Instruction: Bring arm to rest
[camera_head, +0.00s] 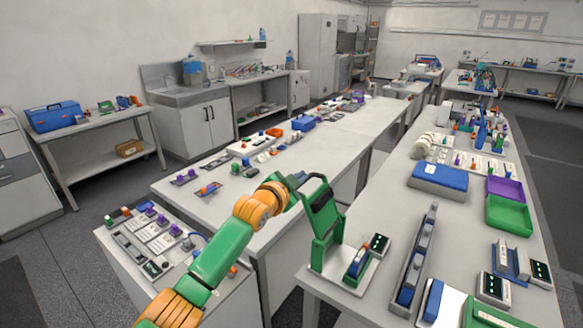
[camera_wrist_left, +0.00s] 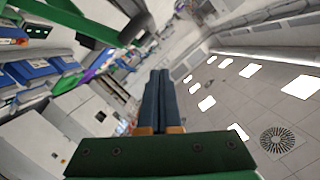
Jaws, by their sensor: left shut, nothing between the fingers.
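My left arm comes in from the lower left of the head view, green with orange joints. Its gripper (camera_head: 297,182) is held up over the gap between the two long tables, pointing away from the head camera. In the left wrist view the dark blue fingers (camera_wrist_left: 158,98) lie together, with nothing between them. Ceiling lights and a round vent show beyond them, so the hand is well above the table tops. The gripper is small and partly hidden by the wrist in the head view. My right gripper is not in view.
A green upright fixture (camera_head: 325,232) stands close right of the gripper, on the near corner of the right table (camera_head: 395,200). A long grey rack (camera_head: 415,262), a green tray (camera_head: 508,214) and a purple tray (camera_head: 505,188) are farther right. A low cart (camera_head: 120,262) stands left of the arm.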

